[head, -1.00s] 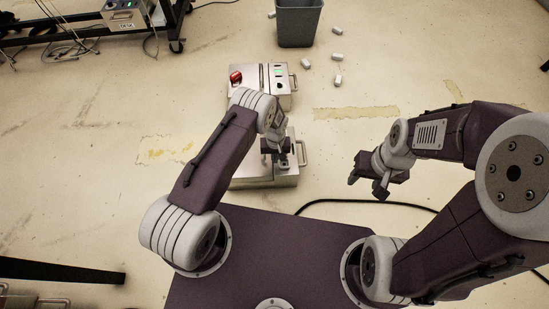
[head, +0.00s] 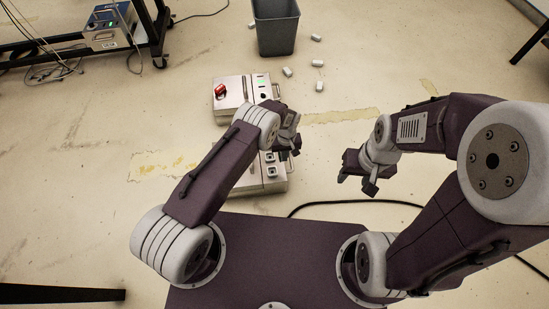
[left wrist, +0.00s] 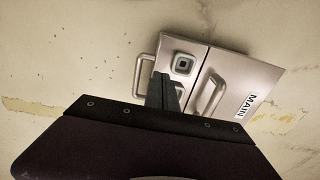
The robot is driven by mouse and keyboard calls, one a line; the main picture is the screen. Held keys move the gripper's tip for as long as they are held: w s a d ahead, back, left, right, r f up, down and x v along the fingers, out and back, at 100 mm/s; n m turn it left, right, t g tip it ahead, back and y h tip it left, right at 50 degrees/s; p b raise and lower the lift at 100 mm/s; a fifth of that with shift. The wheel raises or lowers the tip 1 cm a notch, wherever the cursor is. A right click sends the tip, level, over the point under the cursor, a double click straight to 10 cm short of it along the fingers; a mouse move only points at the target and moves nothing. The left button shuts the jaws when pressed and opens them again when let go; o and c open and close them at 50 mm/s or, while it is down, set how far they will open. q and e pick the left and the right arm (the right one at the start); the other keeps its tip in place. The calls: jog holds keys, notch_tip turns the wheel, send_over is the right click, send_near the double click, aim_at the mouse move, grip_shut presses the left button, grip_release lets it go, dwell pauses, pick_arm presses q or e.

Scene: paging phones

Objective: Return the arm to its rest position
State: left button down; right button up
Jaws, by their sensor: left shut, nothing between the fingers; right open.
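My left gripper (head: 291,148) is shut and empty in the head view, over the right part of the nearer metal box (head: 262,184). In the left wrist view its closed fingers (left wrist: 164,92) show against that box, which carries a "MAIN" label (left wrist: 246,104), handles and a square socket or button (left wrist: 183,64). I cannot tell how high the fingers are above the box. My right gripper (head: 358,172) is open and empty, held out to the right of the box.
A second metal box (head: 232,95) with a red part (head: 220,90) and a green light stands behind. A grey bin (head: 276,27) and several small white pieces (head: 319,87) are on the floor further back. A black cable (head: 340,203) runs across the floor.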

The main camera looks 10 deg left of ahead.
pick_arm(q)
jog(key=shift+d, duration=0.1)
jog(key=w+a+r+n+t, duration=0.1)
jog(key=w+a+r, duration=0.1)
jog(key=w+r, duration=0.35)
jog(key=w+a+r+t, duration=0.1)
jog(key=w+r, duration=0.2)
jog(key=r, duration=0.6)
jog(key=s+a+r+n+t, duration=0.1)
jog(key=a+r, duration=0.5)
jog(key=r, duration=0.6)
jog(key=s+a+r, duration=0.3)
jog(key=s+r, duration=0.1)
jog(key=s, duration=0.2)
jog(key=s+a+r, duration=0.3)
jog(key=s, duration=0.3)
jog(key=s+a+f+m+g, duration=0.1)
jog(key=s+f+m, duration=0.1)
jog(key=s, duration=0.6)
jog(key=s+a+f+m+g, duration=0.1)
jog(key=s+f, duration=0.2)
jog(key=s, duration=0.6)
notch_tip(320, 180, up, 38)
jog(key=m+p, duration=0.1)
jog(key=p, duration=3.7)
jog(key=shift+w+d, duration=0.15)
jog(key=shift+w, duration=0.2)
